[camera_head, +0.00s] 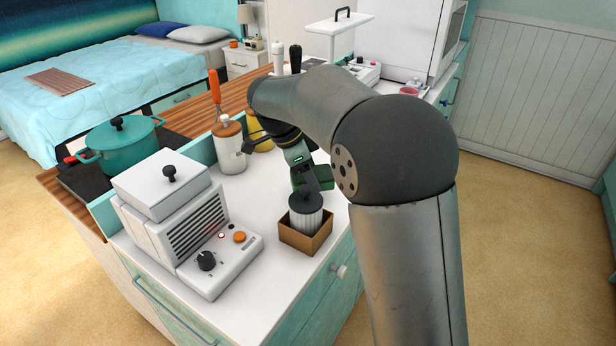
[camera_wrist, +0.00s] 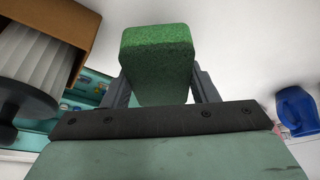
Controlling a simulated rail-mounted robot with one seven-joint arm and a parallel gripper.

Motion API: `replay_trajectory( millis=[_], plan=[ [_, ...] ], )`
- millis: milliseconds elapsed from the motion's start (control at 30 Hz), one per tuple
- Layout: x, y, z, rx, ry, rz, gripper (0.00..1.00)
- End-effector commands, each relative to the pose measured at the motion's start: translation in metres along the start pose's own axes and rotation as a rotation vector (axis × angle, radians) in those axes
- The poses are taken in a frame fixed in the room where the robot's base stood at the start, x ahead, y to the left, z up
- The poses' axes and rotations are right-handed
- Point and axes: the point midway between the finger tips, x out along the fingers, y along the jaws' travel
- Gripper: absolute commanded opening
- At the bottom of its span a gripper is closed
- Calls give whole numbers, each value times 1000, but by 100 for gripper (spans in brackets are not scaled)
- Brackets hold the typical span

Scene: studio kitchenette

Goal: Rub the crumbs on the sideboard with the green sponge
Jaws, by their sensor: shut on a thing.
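The green sponge (camera_wrist: 158,58) is held between the two fingers of my gripper (camera_wrist: 161,88) in the wrist view. Its far end sticks out past the fingers. In the head view my gripper (camera_head: 311,180) is low over the white sideboard top (camera_head: 262,190), just behind a wooden box, and my arm covers much of that area. I cannot tell whether the sponge touches the surface. No crumbs can be made out in either view; they may be hidden behind my arm or the sponge.
The wooden box (camera_head: 306,241) holding a white ribbed jar with a black lid (camera_head: 306,204) stands close to my gripper. A white appliance with knobs (camera_head: 190,235) stands left, a white canister (camera_head: 229,148) behind. A blue object (camera_wrist: 295,108) shows right in the wrist view.

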Motion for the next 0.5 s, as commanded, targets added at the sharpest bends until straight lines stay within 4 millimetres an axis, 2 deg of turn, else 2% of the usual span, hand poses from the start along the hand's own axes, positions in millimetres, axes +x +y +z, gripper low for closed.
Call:
replay_trajectory(
  millis=[33,300,500],
  plan=[
    [-8,0,-4,2,0,-1,32],
    [-29,0,-16,8,0,0,32],
    [-37,0,-22,11,0,2,32]
  ],
)
